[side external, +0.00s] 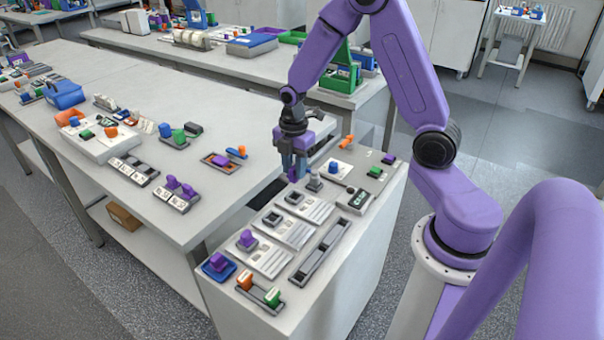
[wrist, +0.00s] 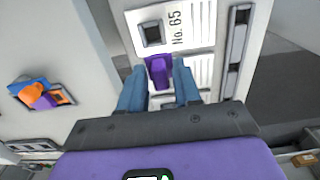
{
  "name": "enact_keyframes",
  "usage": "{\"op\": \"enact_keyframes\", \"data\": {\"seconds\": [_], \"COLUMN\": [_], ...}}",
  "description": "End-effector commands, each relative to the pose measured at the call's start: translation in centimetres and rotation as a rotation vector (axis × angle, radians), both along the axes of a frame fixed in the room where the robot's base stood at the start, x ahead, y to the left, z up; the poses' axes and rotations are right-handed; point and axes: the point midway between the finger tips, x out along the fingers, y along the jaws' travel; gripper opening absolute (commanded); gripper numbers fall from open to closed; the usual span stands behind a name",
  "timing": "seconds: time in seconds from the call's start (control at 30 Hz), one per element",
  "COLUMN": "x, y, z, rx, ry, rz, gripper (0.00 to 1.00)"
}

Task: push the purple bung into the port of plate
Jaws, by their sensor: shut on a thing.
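My gripper (wrist: 160,82) is shut on a purple bung (wrist: 158,72), which sits between its two blue-grey fingertips. In the wrist view, a pale plate (wrist: 195,22) marked "No. 65" has a dark-rimmed square port (wrist: 152,34). The bung appears just below that port in the picture, apart from it. In the side view, my gripper (side external: 296,168) points down over the far part of the near bench, behind the pale plates. The bung is mostly hidden by the fingers there, and its exact height is hard to tell.
A grey peg-like part (side external: 314,182) stands close to my gripper. A long dark rack (side external: 322,250) lies along the right of the plates. Another pale plate (side external: 270,262) holds a purple block (side external: 247,238).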

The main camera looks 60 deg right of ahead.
Motion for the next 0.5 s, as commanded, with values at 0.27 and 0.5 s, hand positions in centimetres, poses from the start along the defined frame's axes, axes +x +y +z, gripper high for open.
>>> {"op": "enact_keyframes", "data": {"seconds": [0.27, 0.5], "x": [1.1, 1.0], "y": [-1.4, -1.3], "z": [-1.2, -3.0], "rx": [0.000, 0.000], "ry": [0.000, 0.002], "rz": [0.001, 0.002], "gripper": [0.04, 0.04]}}
